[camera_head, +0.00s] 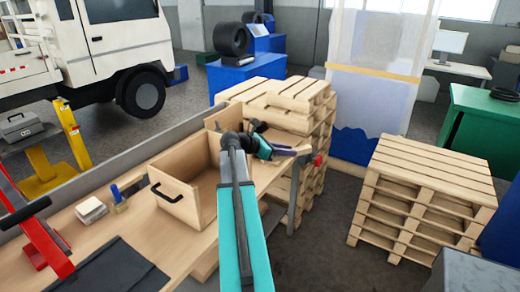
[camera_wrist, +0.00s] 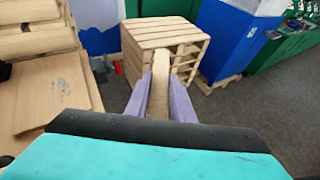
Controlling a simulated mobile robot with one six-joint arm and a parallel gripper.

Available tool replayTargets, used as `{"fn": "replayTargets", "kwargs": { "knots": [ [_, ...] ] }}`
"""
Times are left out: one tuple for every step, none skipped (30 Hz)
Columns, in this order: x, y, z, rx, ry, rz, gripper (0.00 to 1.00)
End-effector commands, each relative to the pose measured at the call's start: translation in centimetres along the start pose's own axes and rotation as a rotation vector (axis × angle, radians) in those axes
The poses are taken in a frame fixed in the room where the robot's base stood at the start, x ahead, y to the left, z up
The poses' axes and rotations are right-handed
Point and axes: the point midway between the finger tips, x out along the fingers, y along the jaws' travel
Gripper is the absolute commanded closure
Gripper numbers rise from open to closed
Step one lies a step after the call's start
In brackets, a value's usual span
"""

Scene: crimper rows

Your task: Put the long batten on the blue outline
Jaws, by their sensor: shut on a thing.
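My gripper (camera_wrist: 161,77) is shut on a pale wooden batten (camera_wrist: 158,93), which lies between its two purple fingers in the wrist view. The batten's far end shows just past the fingertips; the rest of its length is hidden by the gripper body. In the head view my gripper (camera_head: 294,151) is at the right end of the workbench, pointing right, and the batten cannot be made out there. I cannot see a blue outline in either view.
An open wooden box (camera_head: 172,200) with a black handle stands on the workbench (camera_head: 105,237). Stacked pallets (camera_head: 325,130) rise behind the bench end, and another pallet stack (camera_head: 425,195) stands to the right. Grey floor (camera_head: 325,235) lies clear between bench and stack.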

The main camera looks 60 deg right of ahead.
Motion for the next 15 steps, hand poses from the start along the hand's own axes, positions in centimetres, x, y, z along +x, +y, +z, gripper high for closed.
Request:
{"fn": "replayTargets", "kwargs": {
  "knots": [
    [1.9,-1.9,-0.5,0.011,-0.001,-0.026,1.0],
    [2.8,-2.8,-0.5,0.017,-0.001,-0.041,1.0],
    [3.8,-4.0,-0.4,0.024,-0.001,-0.059,1.0],
    [4.7,-4.9,-0.4,0.03,-0.001,-0.073,1.0],
    [5.5,-5.8,-0.4,0.036,-0.001,-0.086,1.0],
    [6.5,-7.1,-0.4,0.044,-0.001,-0.106,1.0],
    [7.3,-8.1,-0.4,0.049,-0.001,-0.119,1.0],
    [8.0,-9.1,-0.4,0.055,0.0,-0.134,1.0],
    [9.0,-10.3,-0.4,0.063,0.0,-0.152,1.0],
    [9.7,-11.3,-0.5,0.069,0.0,-0.167,1.0],
    [10.4,-12.3,-0.5,0.074,0.0,-0.18,1.0],
    [11.3,-13.7,-0.6,0.082,0.0,-0.199,1.0],
    [11.9,-14.7,-0.7,0.088,0.0,-0.213,1.0],
    [12.6,-15.7,-0.7,0.094,0.0,-0.228,1.0],
    [13.4,-17.0,-0.8,0.101,0.0,-0.246,1.0]
  ]
}}
